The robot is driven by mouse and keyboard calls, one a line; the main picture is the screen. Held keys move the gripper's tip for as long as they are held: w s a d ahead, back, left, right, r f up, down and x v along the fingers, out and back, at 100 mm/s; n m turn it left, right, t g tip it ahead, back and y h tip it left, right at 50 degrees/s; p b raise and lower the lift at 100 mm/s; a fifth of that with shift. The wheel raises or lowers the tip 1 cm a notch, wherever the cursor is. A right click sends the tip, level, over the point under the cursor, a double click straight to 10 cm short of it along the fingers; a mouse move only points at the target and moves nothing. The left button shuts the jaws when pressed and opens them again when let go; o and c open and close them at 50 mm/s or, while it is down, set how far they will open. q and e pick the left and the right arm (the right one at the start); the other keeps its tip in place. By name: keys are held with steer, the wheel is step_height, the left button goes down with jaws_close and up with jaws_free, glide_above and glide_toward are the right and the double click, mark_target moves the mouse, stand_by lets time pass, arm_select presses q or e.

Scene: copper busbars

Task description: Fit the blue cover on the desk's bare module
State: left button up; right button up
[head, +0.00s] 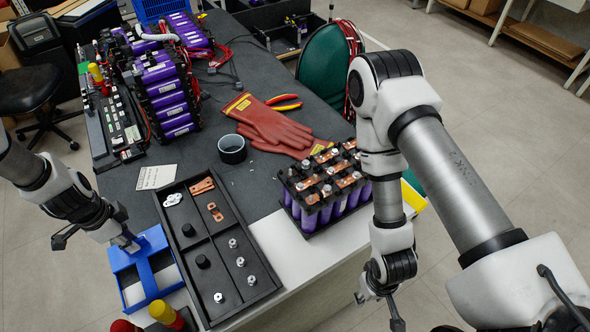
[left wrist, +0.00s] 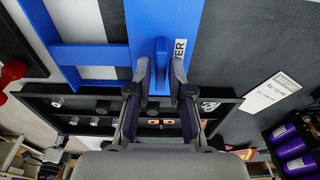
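The blue cover (head: 158,276) is at the front left, beside the black tray. It has a framed opening, a solid strip and an upright grip tab, and it also shows in the left wrist view (left wrist: 115,53) with a white label. My left gripper (head: 130,242) is over it. In the left wrist view its fingers (left wrist: 161,75) close in on both sides of the tab and look shut on it. Whether the cover is lifted is unclear. The bare module (head: 325,185), purple cells with copper busbars on top, stands right of the tray. My right gripper (head: 380,300) hangs at the right, its fingers unclear.
The black tray (head: 215,250) holds copper bars and round metal parts between the cover and the module. Red gloves (head: 268,125), a dark cup (head: 232,149) and a paper card (head: 156,177) lie behind. Screwdrivers (head: 165,313) stand at the front left. A larger battery assembly (head: 160,85) is farther back.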

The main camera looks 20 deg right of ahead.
arm_select(q)
jaws_close()
steer(key=shift+r+p, duration=1.65)
steer(key=shift+r, duration=0.9)
steer(key=shift+w, duration=0.1)
